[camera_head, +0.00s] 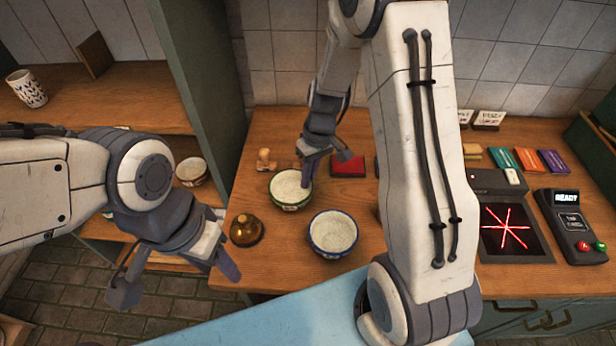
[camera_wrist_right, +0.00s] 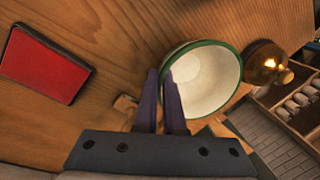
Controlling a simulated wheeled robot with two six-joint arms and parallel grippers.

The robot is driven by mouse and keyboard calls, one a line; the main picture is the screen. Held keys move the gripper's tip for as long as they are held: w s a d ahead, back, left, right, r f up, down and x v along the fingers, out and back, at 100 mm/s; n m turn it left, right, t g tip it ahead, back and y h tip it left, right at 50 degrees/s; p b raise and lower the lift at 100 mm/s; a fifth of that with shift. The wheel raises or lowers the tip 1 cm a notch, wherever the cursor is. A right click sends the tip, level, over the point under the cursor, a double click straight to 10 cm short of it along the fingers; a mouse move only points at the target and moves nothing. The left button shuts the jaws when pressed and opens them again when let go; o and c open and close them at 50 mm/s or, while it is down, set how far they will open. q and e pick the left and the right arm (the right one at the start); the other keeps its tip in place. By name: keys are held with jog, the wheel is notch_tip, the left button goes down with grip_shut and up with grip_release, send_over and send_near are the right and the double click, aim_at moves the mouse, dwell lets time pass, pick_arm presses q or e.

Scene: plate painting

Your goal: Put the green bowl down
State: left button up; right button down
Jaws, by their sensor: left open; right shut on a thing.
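The green bowl (camera_head: 290,189), white inside with a green rim, is upright at or just above the wooden counter; I cannot tell whether it touches. My right gripper (camera_head: 312,172) is shut on its rim from above. In the right wrist view the two fingers (camera_wrist_right: 163,92) are close together at the left edge of the bowl (camera_wrist_right: 205,80), one of them over its inside. My left gripper (camera_head: 176,280) is open and empty, out in front of the counter at the left.
A blue-rimmed bowl (camera_head: 333,234) stands close in front of the green bowl. A brass-coloured domed object (camera_head: 246,230) is at the counter's left edge. A red pad (camera_head: 348,165) and a small wooden stamp-like piece (camera_head: 265,160) lie behind. A panel with red lines (camera_head: 512,228) is at right.

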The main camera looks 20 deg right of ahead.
jog(key=c, duration=1)
grip_release()
jog(key=shift+f, duration=0.1)
jog(key=shift+r+p, duration=0.3)
notch_tip(320, 180, up, 10)
jog(key=d+b, duration=0.2)
jog(key=s+a+r+n+h, duration=0.15)
jog(key=s+a+r, duration=0.25)
jog(key=s+a, duration=0.7)
jog(key=s+a+n, duration=0.2)
jog(key=s+a, duration=0.1)
jog(key=s, duration=0.8)
jog(key=shift+a+f+t, duration=0.3)
jog(key=shift+a+f, duration=0.1)
jog(key=shift+f, duration=0.05)
jog(key=shift+s+n, duration=0.1)
jog(key=shift+n, duration=0.15)
